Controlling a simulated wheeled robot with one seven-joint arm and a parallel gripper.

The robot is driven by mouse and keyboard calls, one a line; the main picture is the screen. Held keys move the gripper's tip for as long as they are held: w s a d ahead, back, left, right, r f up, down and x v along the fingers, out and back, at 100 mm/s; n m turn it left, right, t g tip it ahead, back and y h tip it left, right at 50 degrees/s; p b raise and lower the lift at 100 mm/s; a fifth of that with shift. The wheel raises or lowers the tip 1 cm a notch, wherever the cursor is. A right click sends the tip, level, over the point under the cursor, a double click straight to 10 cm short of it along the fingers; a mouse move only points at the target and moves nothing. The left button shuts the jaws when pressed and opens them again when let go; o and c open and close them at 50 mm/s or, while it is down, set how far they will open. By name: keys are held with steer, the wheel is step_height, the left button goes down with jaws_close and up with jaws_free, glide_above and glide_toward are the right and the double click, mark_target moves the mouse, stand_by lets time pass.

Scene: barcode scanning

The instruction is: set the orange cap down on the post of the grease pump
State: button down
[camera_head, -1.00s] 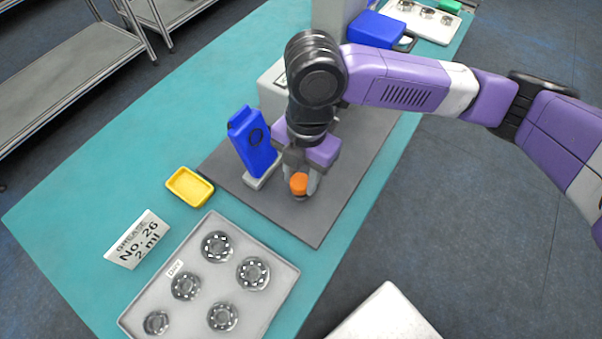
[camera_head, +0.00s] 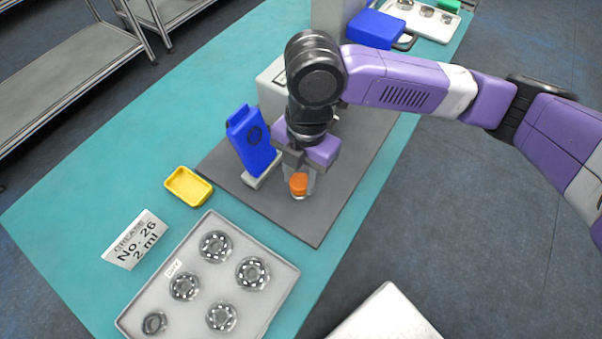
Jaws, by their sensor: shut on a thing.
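The orange cap (camera_head: 299,183) is between the fingertips of my gripper (camera_head: 301,184), which points down and is shut on it. The cap is over the dark grey mat (camera_head: 318,222), with something pale just under it; I cannot tell whether it touches what is below. No post can be made out clearly, and I cannot tell for sure which thing is the grease pump. A blue device (camera_head: 250,140) stands on a light grey base just left of my gripper. A grey box behind my gripper is partly hidden by my arm.
A yellow tray (camera_head: 188,187) and a sign reading "GREASE No. 26 2 ml" (camera_head: 136,240) are on the teal table (camera_head: 150,150). A grey tray (camera_head: 262,316) at the front holds several bearings. A blue case (camera_head: 375,29) lies at the back. The mat's front corner is clear.

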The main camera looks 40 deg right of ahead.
steer(key=shift+f+b, duration=0.65)
steer(key=shift+f, duration=0.2)
stand_by(0.7)
steer(key=c, duration=0.5)
jaws_free()
steer(key=shift+r, duration=0.2)
step_height(320, 180, up, 7)
steer(key=p, duration=0.6)
steer(key=shift+r, duration=0.2)
steer(key=shift+f, duration=0.1)
